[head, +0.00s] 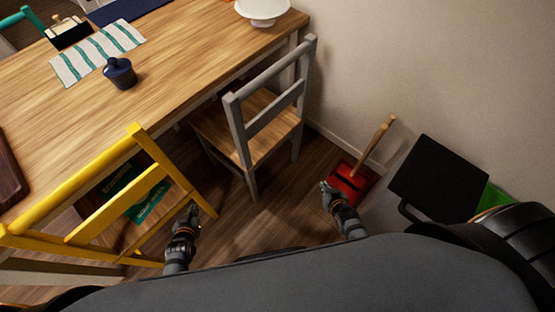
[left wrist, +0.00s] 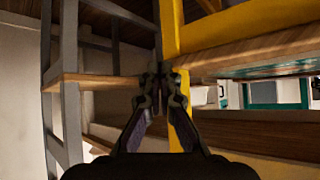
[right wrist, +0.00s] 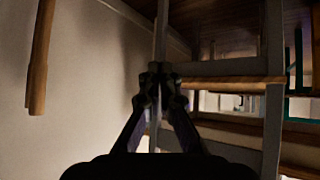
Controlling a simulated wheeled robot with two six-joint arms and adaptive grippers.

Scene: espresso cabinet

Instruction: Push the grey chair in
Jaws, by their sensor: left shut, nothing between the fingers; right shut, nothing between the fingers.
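The grey chair (head: 247,118) has a wooden seat (head: 232,124) and stands at the right end of the wooden table (head: 150,75). Its seat is partly under the tabletop and its backrest faces me. My left gripper (head: 195,211) is shut and empty, low beside the yellow chair and left of the grey chair. My right gripper (head: 324,186) is shut and empty, right of the grey chair and apart from it. The grey chair also shows at the left of the left wrist view (left wrist: 70,110) and beyond the fingers in the right wrist view (right wrist: 272,120).
A yellow chair (head: 98,190) stands close on the left, with a green item on its seat. A red dustpan (head: 350,183) with a wooden handle and a black panel (head: 440,178) are at the right by the wall. Bare floor (head: 280,215) lies between my grippers.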

